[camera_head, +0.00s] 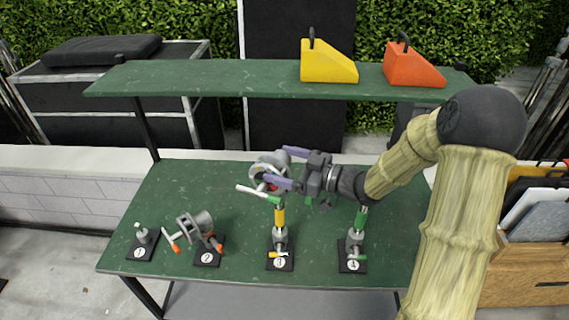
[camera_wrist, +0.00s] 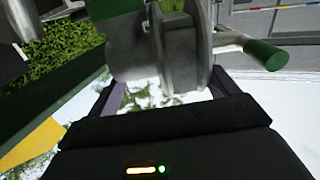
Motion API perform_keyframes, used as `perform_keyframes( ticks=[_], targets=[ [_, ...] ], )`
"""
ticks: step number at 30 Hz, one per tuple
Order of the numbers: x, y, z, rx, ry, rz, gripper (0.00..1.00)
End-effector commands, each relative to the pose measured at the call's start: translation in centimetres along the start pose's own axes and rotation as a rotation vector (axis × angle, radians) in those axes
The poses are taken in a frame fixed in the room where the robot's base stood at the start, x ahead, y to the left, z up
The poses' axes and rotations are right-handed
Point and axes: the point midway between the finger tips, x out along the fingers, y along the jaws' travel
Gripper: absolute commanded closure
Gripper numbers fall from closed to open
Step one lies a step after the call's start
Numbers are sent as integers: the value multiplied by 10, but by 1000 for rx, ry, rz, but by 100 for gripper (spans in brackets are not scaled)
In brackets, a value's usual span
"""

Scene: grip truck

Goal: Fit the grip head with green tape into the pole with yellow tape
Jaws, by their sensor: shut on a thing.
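The grip head with green tape (camera_head: 268,170) is a grey metal clamp with a green-ended handle. My gripper (camera_head: 273,164) is shut on it, with purple fingers on either side. In the wrist view the grip head (camera_wrist: 165,45) sits between the fingers, its green handle end (camera_wrist: 263,54) to the right. The pole with yellow tape (camera_head: 280,216) stands upright on the black base marked 3. The held head is at this pole's top in the head view. I cannot tell whether it is in the pole or just above or behind it.
A pole with green tape (camera_head: 361,219) stands on base 4, under my wrist. A grip head with orange ends (camera_head: 198,226) is on base 2, and a short grey fitting (camera_head: 143,234) on base 1. A green shelf (camera_head: 220,79) bears yellow and orange wedges. The table's back left is clear.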

Motion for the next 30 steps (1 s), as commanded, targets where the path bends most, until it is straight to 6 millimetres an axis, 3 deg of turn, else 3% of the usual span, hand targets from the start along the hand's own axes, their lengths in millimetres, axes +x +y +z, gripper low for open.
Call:
perform_keyframes(
  ticks=[23,24,26,30],
  targets=[
    [0,0,4,-1,3,0,83],
    [0,0,3,-1,3,0,8],
    [0,0,3,-1,3,0,0],
    [0,0,4,-1,2,0,0]
  ],
)
